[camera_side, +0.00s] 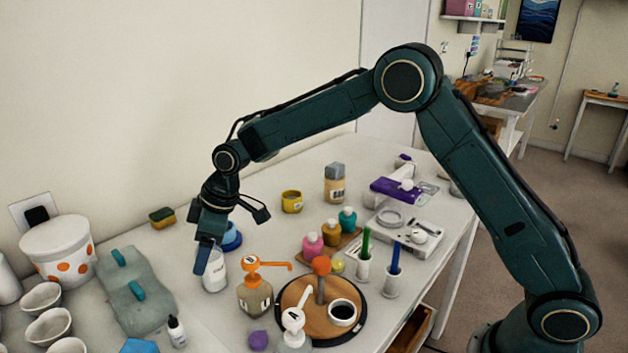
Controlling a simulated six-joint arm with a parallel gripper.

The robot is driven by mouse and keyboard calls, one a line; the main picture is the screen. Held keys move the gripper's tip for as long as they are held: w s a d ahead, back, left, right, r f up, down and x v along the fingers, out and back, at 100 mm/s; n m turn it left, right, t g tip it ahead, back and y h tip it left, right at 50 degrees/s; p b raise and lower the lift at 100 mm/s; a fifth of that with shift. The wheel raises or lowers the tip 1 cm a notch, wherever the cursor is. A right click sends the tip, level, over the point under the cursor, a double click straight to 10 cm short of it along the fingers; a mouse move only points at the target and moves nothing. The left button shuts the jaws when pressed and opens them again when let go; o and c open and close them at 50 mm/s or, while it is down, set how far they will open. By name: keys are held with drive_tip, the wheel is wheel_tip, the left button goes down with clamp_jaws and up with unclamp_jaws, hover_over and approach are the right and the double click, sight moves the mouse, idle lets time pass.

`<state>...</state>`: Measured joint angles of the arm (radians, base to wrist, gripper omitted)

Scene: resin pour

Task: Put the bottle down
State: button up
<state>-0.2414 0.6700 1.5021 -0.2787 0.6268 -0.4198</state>
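An amber bottle with an orange pump (254,297) stands upright just right of that container. A white pump bottle (294,330) stands at the front of a round wooden tray (292,296). A small dropper bottle (177,333) stands at the front left.
A spotted bucket (60,250), white cups and a grey mould (136,290) fill the left. The back of the table has free room.

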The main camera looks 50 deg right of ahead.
drive_tip(key=v, duration=1.2)
drive_tip(key=shift+r, duration=0.2)
drive_tip(key=shift+s, duration=0.1)
idle(0.4)
drive_tip(key=s+d+r+m+t, duration=0.1)
drive_tip(key=s+d+r+m, duration=0.2)
drive_tip(key=s+d+r, duration=0.4)
drive_tip(key=s+d+f+m+t+h, duration=0.1)
drive_tip(key=s+d+m, duration=0.2)
drive_tip(key=s, duration=1)
drive_tip(key=s+d+f+m+h, duration=0.2)
drive_tip(key=s+d+m, duration=0.2)
drive_tip(key=s, duration=1)
drive_tip(key=d, duration=0.2)
drive_tip(key=shift+s+d+f+t, duration=0.15)
drive_tip(key=shift+s+d+t, duration=0.1)
drive_tip(key=shift+t, duration=0.15)
